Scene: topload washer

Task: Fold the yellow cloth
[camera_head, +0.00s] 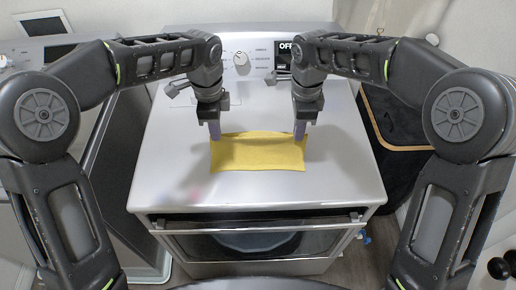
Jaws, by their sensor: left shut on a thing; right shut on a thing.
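The yellow cloth (258,154) lies on the silver top of the washer (170,165), roughly a wide rectangle with a slightly wavy surface. My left gripper (214,134) points down at the cloth's far left corner and is shut on it. My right gripper (300,134) points down at the far right corner and is shut on it. The fingertips hide those two corners. The near edge of the cloth lies on the washer top. I cannot tell whether the far edge is lifted slightly or how many layers there are.
The washer's control panel with a knob (240,58) and a display reading OFF (286,48) stands behind the grippers. The washer top is clear in front of and beside the cloth. Its front edge has a handle bar (258,226). A dark wood-edged container (385,125) is at right.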

